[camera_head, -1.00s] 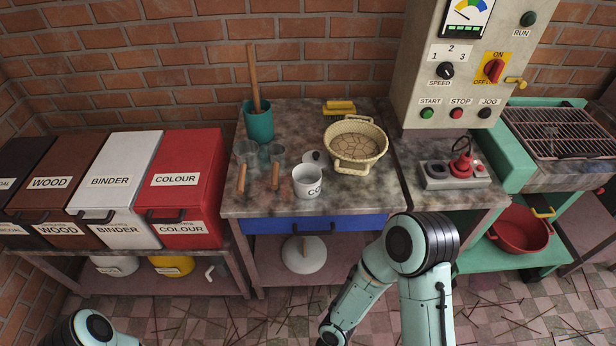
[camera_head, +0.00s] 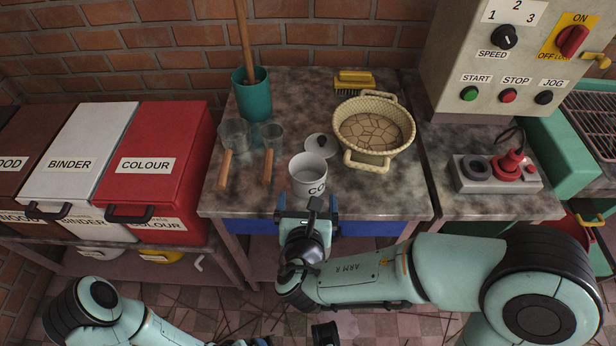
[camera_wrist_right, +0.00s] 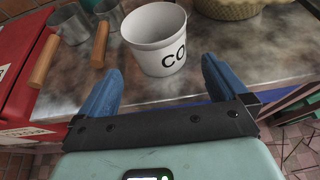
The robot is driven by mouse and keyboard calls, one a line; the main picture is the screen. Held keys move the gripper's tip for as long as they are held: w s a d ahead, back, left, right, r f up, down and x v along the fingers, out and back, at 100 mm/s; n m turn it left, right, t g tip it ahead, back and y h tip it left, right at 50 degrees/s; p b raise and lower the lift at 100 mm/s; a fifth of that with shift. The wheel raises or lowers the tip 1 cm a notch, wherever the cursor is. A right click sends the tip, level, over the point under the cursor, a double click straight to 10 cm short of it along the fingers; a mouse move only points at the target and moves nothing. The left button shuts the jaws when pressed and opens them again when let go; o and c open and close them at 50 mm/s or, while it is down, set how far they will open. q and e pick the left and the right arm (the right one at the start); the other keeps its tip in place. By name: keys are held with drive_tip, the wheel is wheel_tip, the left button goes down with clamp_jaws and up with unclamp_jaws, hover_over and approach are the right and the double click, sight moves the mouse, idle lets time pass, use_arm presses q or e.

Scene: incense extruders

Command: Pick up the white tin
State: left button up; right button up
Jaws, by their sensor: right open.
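The white tin (camera_head: 308,177) stands upright and open-topped near the front edge of the marble-topped table, with black letters "CO" on its side. It also shows in the right wrist view (camera_wrist_right: 157,40), just beyond my fingers. My right gripper (camera_head: 307,205) is in front of the tin at the table's edge. In the right wrist view its two blue fingers (camera_wrist_right: 160,80) are spread apart with nothing between them. The tin is ahead of the fingertips, not between them. My left arm shows at the lower left, but its gripper cannot be made out clearly.
A lid with a black knob (camera_head: 321,145) lies right behind the tin. Two wooden-handled metal cups (camera_head: 235,134) are at its left, and a woven basket (camera_head: 372,130) at its right. A teal pot (camera_head: 252,98) and a brush (camera_head: 354,82) stand farther back.

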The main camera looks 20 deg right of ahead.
drive_tip(key=b, duration=0.1)
approach(309, 168)
drive_tip(key=x, duration=0.4)
drive_tip(key=shift+w+f, duration=0.15)
drive_tip(key=shift+w, duration=0.1)
use_arm(q)
drive_tip(key=shift+w+a+f+t, duration=0.15)
drive_tip(key=shift+w+a+f, duration=0.05)
drive_tip(key=shift+w+f, duration=0.25)
drive_tip(key=shift+w+a+f+t, duration=0.2)
drive_tip(key=shift+w+f, duration=0.1)
drive_tip(key=shift+w, duration=0.15)
use_arm(e)
drive_tip(key=c, duration=0.9)
